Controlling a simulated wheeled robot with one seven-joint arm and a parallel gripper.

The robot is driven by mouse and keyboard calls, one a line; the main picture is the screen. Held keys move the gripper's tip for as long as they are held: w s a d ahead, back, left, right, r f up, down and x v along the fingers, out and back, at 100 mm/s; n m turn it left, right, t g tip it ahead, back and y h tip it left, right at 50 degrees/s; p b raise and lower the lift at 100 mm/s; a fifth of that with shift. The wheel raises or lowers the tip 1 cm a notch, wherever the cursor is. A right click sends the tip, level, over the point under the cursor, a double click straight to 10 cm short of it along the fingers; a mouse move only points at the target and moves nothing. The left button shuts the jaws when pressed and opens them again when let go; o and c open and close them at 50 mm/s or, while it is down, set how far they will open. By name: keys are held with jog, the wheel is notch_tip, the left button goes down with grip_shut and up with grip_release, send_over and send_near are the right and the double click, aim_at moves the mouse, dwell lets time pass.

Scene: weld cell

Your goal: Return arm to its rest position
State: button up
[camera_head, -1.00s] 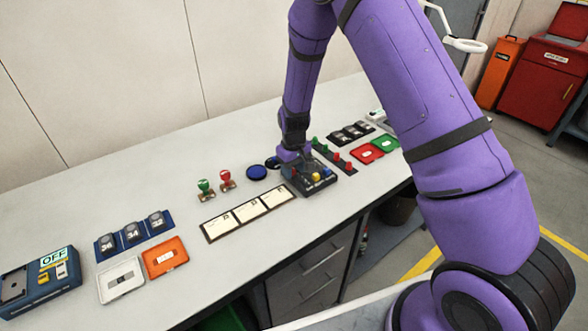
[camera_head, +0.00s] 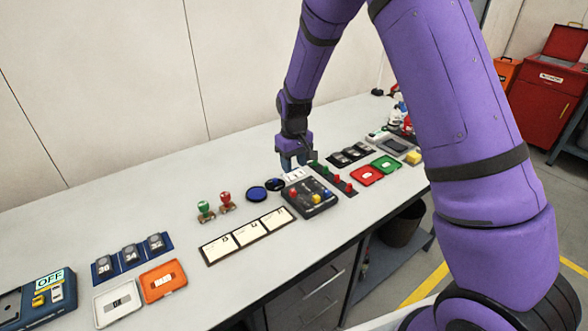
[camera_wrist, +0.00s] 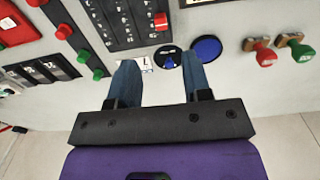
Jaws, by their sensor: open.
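My purple arm reaches from the right over the bench in the head view. The fingers appear clear of the bench top.
Red and green stamps (camera_head: 226,201), a card strip (camera_head: 248,235), a peg rack (camera_head: 333,178), red and green trays (camera_head: 367,175) and an orange tray (camera_head: 163,281) occupy the bench (camera_head: 115,208). The wall (camera_head: 95,90) stands behind. A red cabinet (camera_head: 545,90) is at the right.

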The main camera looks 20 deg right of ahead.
jog(key=shift+r, duration=0.1)
dwell(0.3)
jog(key=s+d+r+m+t, duration=0.1)
jog(key=s+d+r, duration=0.1)
jog(key=s+r, duration=0.7)
jog(key=s+d+r+m+t, duration=0.1)
jog(key=s+d+r, duration=0.25)
jog(key=r, duration=0.95)
jog(key=s+d+r+t, duration=0.1)
jog(key=s+r, duration=0.2)
jog(key=s, duration=0.8)
jog(key=s+d+r+m+t, duration=0.1)
jog(key=s+r, duration=0.3)
jog(key=s, duration=0.7)
jog(key=shift+s+d+m+t, duration=0.15)
jog(key=shift+d+m+t, duration=0.15)
jog(key=shift+d+t, duration=0.3)
